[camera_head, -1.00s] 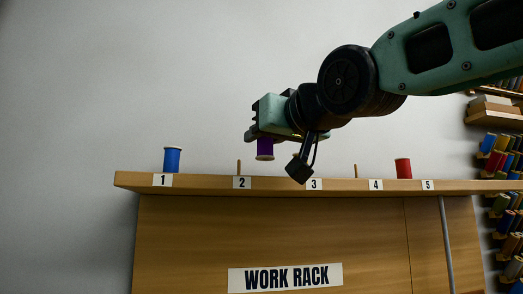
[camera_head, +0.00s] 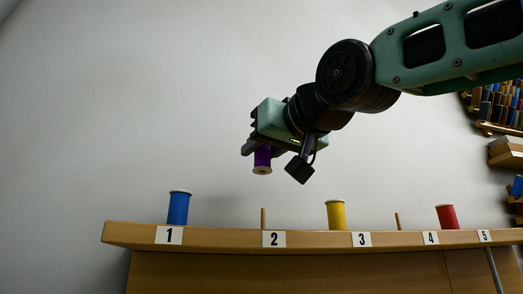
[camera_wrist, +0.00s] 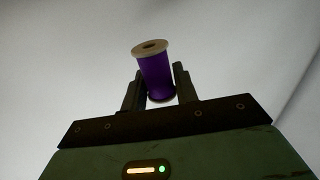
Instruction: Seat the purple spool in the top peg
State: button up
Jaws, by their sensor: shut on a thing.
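My gripper (camera_head: 256,151) is shut on the purple spool (camera_head: 263,157) and holds it well above the rack, above the bare peg (camera_head: 263,219) behind label 2. The spool hangs roughly upright, its lower end free. In the wrist view the purple spool (camera_wrist: 156,76) sits between the two fingers, slightly tilted, with the hole in its pale end showing. A second bare peg (camera_head: 398,221) stands by label 4. The spool is apart from every peg. No peg is marked as top.
On the wooden rack top (camera_head: 212,234) stand a blue spool (camera_head: 178,208) by label 1, a yellow spool (camera_head: 336,215) by label 3 and a red spool (camera_head: 446,217) by label 5. Shelves with many-coloured spools (camera_head: 497,103) are at the right. The air above the rack is clear.

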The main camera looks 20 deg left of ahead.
notch_tip(320, 180, down, 5)
jog(key=b, duration=0.5)
jog(key=shift+f, duration=0.1)
jog(key=shift+f+b, duration=2.3)
jog(key=shift+b, duration=0.4)
dwell(2.4)
jog(key=o, duration=1.7)
jog(key=shift+c, duration=0.2)
jog(key=shift+s+d+r, duration=0.1)
jog(key=shift+d, duration=0.05)
jog(key=shift+s+d+r+b, duration=0.1)
jog(key=shift+s+d+r, duration=0.2)
jog(key=shift+s+d, duration=0.25)
jog(key=shift+s+d+r+b, duration=0.1)
jog(key=shift+s+d+r, duration=0.3)
jog(key=shift+d, duration=0.3)
jog(key=shift+s+d+r+b, duration=0.1)
jog(key=shift+s+d+r, duration=0.1)
jog(key=shift+s+d, duration=0.4)
